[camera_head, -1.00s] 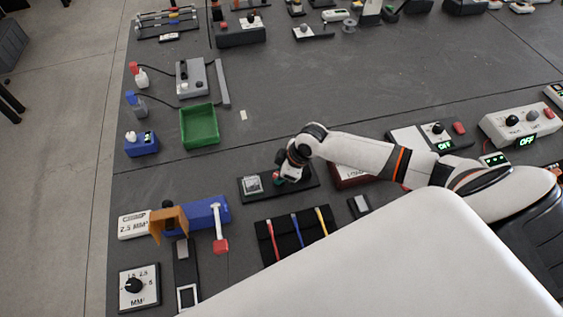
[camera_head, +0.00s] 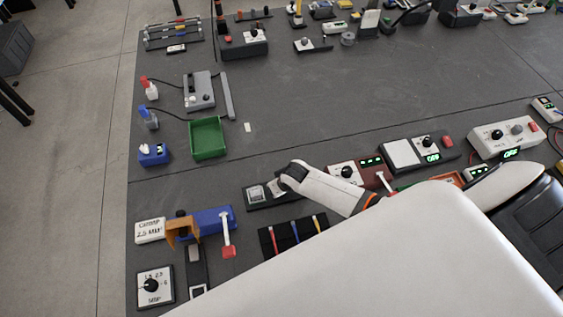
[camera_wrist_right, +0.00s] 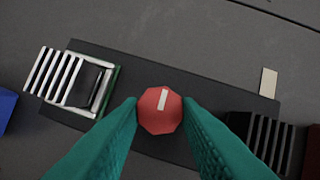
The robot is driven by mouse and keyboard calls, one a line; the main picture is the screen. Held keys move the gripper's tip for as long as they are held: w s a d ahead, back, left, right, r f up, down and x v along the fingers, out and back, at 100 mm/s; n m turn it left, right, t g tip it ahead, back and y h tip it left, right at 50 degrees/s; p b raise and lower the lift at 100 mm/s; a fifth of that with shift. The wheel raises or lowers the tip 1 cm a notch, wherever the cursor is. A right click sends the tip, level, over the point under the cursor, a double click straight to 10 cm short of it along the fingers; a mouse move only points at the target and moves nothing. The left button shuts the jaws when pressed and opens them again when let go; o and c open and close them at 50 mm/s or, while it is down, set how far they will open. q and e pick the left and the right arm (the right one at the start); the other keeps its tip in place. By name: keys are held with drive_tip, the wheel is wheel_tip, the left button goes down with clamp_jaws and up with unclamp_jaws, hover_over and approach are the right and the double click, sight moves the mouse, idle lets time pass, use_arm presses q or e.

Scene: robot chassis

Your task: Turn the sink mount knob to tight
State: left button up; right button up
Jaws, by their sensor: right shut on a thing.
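The sink mount is a black plate (camera_head: 253,207) on the bench, seen left of my right wrist in the head view and also in the right wrist view (camera_wrist_right: 190,90). Its red faceted knob (camera_wrist_right: 160,112) has a white mark pointing up and slightly right in the wrist view. My right gripper (camera_wrist_right: 160,115) has green fingers shut on the knob from both sides. A silver finned heat sink (camera_wrist_right: 52,76) lies at the plate's left end, by a dark square on a green board. In the head view my wrist hides the knob. My left gripper is not in view.
A pale tab (camera_wrist_right: 268,82) and a dark finned block (camera_wrist_right: 262,135) are at the plate's right. A maroon box with a dial (camera_head: 346,172) stands close right of my wrist. Coloured tools in a black holder (camera_head: 290,238) lie in front. Bench space behind the plate is clear.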

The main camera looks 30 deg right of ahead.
drive_tip(key=shift+m, duration=0.4)
drive_tip(key=o, duration=1)
drive_tip(key=shift+r, duration=0.15)
drive_tip(key=v, duration=1.1)
drive_tip(key=shift+s+a+r, duration=0.15)
drive_tip(key=shift+s+r, duration=0.05)
drive_tip(key=shift+r, duration=0.15)
